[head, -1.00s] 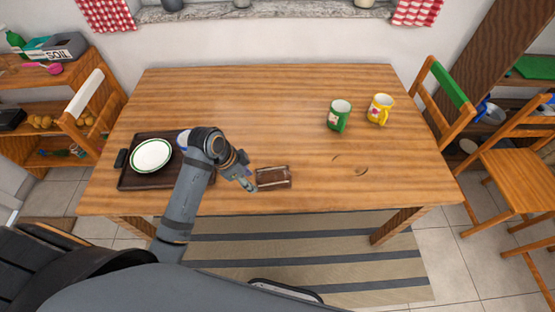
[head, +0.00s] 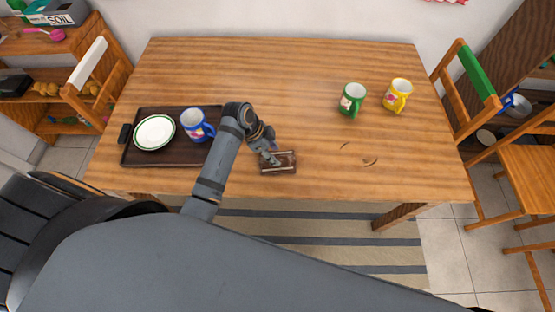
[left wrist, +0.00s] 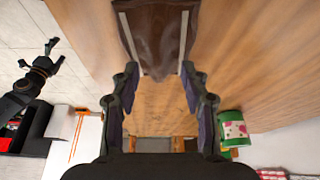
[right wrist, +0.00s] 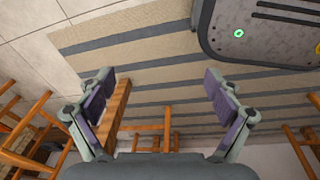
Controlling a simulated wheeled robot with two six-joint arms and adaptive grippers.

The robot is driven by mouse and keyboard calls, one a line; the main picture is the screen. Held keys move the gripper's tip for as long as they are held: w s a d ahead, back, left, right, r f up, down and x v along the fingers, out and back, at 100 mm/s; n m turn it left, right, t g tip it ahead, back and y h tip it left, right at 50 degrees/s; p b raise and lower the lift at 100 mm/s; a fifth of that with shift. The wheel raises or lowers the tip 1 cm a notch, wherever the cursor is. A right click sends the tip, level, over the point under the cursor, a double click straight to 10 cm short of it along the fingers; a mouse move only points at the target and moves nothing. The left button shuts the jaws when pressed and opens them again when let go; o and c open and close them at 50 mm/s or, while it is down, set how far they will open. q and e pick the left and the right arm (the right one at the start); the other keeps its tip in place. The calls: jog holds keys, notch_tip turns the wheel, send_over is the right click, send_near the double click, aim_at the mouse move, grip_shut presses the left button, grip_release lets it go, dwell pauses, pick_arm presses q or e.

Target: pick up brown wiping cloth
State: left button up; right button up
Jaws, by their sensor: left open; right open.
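The brown wiping cloth (head: 284,168) lies on the wooden table (head: 300,90) near its front edge. It has pale stripes along its sides. My left gripper (head: 272,161) is open and low over the left part of the cloth in the head view. In the left wrist view the cloth (left wrist: 153,30) lies ahead of my open left fingers (left wrist: 159,85), with its near end close to the gap between them. Whether the fingers touch it I cannot tell. My right gripper (right wrist: 160,85) is open and empty, away from the table and facing the striped rug (right wrist: 150,40).
A dark tray (head: 172,159) with a white plate (head: 154,132) and a blue mug (head: 194,126) is left of my left arm. A green mug (head: 351,99) and a yellow mug (head: 397,95) stand at the right. The table's middle is clear.

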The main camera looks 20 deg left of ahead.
aim_at(277, 157)
pick_arm(q)
jog(key=x, duration=0.3)
jog(key=shift+d+f, duration=0.15)
jog(key=shift+d, duration=0.1)
grip_shut()
pick_arm(e)
jog(key=shift+s+r, duration=0.1)
jog(key=shift+s, duration=0.9)
pick_arm(q)
notch_tip(277, 157, up, 3)
jog(key=shift+f+b, duration=0.1)
jog(key=shift+b, duration=0.25)
jog(key=s+a+r, duration=0.3)
jog(key=s+r, duration=0.7)
jog(key=s, duration=0.3)
jog(key=shift+s+b, duration=0.3)
jog(key=shift+s, duration=0.1)
pick_arm(e)
jog(key=shift+f, duration=0.7)
pick_arm(q)
jog(key=shift+r, duration=0.15)
